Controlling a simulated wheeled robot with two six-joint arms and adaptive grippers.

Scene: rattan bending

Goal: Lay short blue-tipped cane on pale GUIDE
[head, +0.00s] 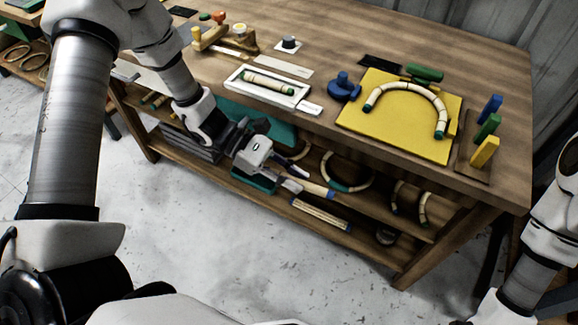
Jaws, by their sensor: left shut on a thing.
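My left gripper (292,178) is below the table's front edge, in front of the lower shelf. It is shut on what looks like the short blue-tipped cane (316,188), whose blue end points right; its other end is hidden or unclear. A pale shallow tray (233,80) on the tabletop holds a short green-tipped cane (268,83). A flat pale strip (285,65) lies behind it. I cannot read which pale piece is the guide. The held cane is apart from both. My right gripper is out of view.
A yellow board (390,139) with a bent cane arch (405,88) lies to the right, beside a blue knobbed piece (343,87). Coloured blocks (484,151) stand at the right end. The lower shelf (375,250) holds cane rings and a cane bundle (320,214).

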